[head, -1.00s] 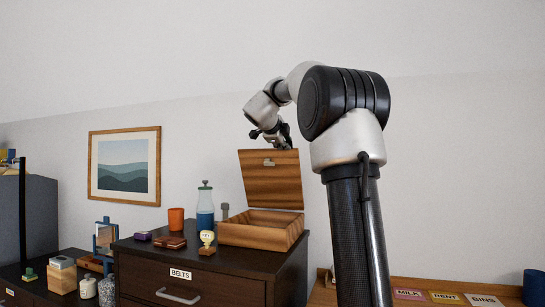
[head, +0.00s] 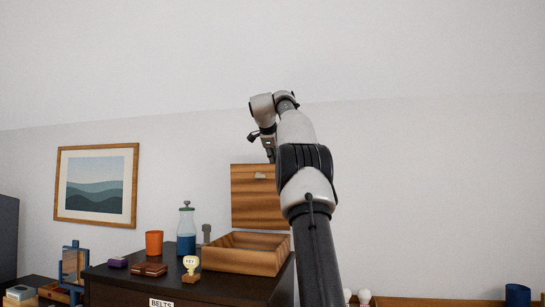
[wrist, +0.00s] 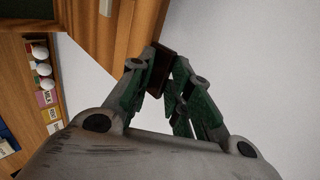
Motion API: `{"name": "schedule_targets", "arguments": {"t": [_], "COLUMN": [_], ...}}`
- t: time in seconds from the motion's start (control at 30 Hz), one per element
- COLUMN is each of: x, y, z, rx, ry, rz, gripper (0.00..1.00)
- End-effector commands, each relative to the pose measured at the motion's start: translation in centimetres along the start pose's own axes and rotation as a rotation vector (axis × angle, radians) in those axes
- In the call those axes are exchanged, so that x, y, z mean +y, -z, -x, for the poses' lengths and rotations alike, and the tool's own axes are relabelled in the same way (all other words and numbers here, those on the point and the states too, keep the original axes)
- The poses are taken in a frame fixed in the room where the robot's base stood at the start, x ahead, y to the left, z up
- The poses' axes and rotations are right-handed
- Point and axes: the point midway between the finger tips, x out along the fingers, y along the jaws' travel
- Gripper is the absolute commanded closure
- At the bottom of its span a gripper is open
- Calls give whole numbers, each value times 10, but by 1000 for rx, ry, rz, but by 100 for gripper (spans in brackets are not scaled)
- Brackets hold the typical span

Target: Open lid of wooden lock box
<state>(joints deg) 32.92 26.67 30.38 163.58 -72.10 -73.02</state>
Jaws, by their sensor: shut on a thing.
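The wooden lock box (head: 245,258) stands on a dark dresser, its open tray facing up. Its lid (head: 258,208) stands about upright at the back of the box, with a small pale metal plate near its top edge. My gripper (head: 270,153) is at the lid's top edge, partly hidden by my arm. In the wrist view my gripper (wrist: 158,72) is shut on a small dark brown piece at the edge of the wooden lid (wrist: 138,28). The contact is not clear in the head view.
A wall is behind. Several white round objects (wrist: 41,68) show in the wrist view.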

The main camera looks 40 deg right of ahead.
Motion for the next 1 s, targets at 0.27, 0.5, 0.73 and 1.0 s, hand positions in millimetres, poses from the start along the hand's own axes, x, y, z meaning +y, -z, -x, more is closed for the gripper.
{"name": "schedule_targets", "arguments": {"t": [0.27,0.5,0.73,1.0], "x": [5,6,4,2], "y": [2,2,2,1], "z": [-11,-11,-10,2], "rx": [10,11,9,5], "ry": [-28,-29,-25,-18], "rz": [3,3,3,2], "gripper": [100,100,70,70]}}
